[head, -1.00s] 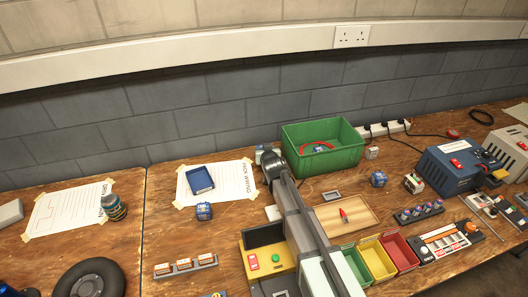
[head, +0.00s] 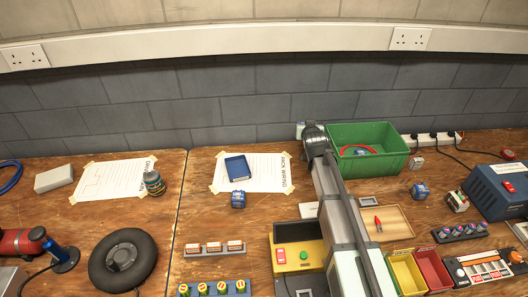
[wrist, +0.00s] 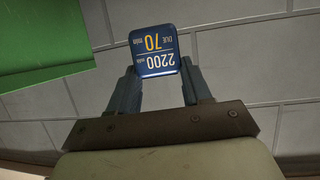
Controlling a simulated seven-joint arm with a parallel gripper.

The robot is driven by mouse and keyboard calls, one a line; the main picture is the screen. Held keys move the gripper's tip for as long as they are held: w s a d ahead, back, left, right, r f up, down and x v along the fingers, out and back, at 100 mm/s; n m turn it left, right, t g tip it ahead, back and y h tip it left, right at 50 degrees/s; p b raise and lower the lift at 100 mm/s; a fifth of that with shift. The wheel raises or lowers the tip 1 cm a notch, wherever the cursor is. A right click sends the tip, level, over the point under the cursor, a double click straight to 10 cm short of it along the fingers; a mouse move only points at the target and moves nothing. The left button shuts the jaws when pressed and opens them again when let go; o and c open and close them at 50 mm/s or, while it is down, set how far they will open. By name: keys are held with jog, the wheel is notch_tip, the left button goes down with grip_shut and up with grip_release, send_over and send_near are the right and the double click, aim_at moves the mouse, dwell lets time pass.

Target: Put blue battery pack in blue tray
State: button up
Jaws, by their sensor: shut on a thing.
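My gripper (wrist: 160,88) is shut on a blue battery pack (wrist: 154,52), which shows a "2200 mAh" and "70 min" label upside down in the wrist view. In the head view the gripper end is at the back of the bench, just left of the green crate, and my arm mostly hides what it holds. The blue tray (head: 237,168) lies on a taped paper sheet to the left of my gripper. It looks empty.
The green crate (head: 370,160) holds a red ring. Bare bench lies around the tray's sheet.

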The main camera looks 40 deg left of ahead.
jog(key=s+a+n+g+y, duration=0.1)
jog(key=s+a+n+y, duration=0.1)
jog(key=s+a, duration=0.8)
jog(key=n+g+y, duration=0.2)
jog(key=n+g, duration=0.1)
jog(key=g, duration=0.1)
send_over(240, 174)
jog(key=shift+w+r, duration=0.1)
jog(key=shift+r, duration=0.3)
jog(key=shift+n, duration=0.3)
jog(key=shift+f, duration=5.05)
jog(key=shift+f, duration=0.1)
jog(key=o, duration=1.2)
jog(key=shift+o, duration=0.2)
